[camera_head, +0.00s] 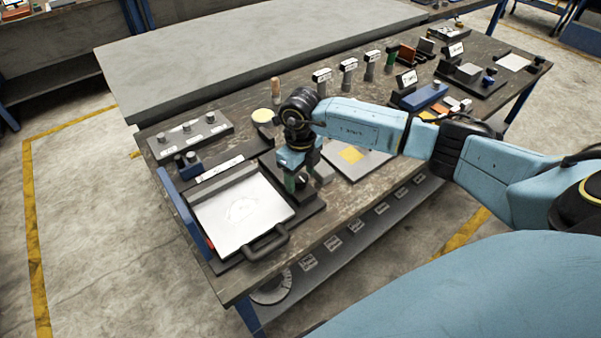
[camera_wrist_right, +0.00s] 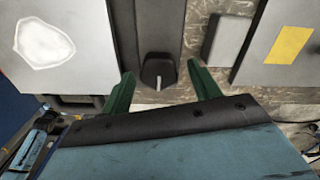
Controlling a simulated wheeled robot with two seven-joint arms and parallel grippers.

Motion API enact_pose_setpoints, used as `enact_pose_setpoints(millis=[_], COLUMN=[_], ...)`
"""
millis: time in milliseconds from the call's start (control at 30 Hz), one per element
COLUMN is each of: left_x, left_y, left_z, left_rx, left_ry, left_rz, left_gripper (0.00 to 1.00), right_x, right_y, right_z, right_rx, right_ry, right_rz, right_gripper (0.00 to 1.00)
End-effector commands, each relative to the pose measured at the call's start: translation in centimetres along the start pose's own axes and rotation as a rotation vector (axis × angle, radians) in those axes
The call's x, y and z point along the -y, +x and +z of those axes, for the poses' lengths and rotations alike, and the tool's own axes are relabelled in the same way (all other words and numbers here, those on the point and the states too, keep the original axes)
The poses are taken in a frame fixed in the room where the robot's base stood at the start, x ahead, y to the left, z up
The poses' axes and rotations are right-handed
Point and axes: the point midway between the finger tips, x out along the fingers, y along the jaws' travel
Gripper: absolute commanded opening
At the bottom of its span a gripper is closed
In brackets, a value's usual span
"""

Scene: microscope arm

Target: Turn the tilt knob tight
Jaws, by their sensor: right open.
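The tilt knob (camera_wrist_right: 158,70) is a black knob with a short pale mark, on a dark strip in the right wrist view. In the head view it is mostly hidden by my right gripper (camera_head: 296,182). The green fingers of my right gripper (camera_wrist_right: 161,78) are open, one on each side of the knob in the picture. I see a gap on both sides, and the gripper is not shut on it. I cannot tell how far the fingertips are above the strip. My left gripper is in neither view.
A pale plate (camera_head: 237,212) with a black handle (camera_head: 266,243) lies left of the gripper. A grey block (camera_wrist_right: 228,40) and a panel with a yellow square (camera_head: 351,155) are close on the right. Several labelled posts (camera_head: 348,73) stand further back on the bench.

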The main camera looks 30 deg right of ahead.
Motion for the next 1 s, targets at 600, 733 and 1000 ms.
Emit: enact_pose_setpoints(millis=[600, 733, 1000], left_x=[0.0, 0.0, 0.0], left_y=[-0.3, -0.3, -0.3], left_z=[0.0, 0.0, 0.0], left_rx=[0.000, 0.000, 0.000], left_ry=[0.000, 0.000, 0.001], left_rz=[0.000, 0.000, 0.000], left_gripper=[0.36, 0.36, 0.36], right_x=[0.1, 0.0, 0.0], right_y=[-10.9, -12.5, -13.4], right_z=[0.1, 0.1, 0.0], right_rx=[0.004, 0.002, 0.000], right_ry=[0.000, 0.000, 0.001], right_rz=[-0.002, -0.001, 0.000], right_gripper=[0.62, 0.62, 0.62])
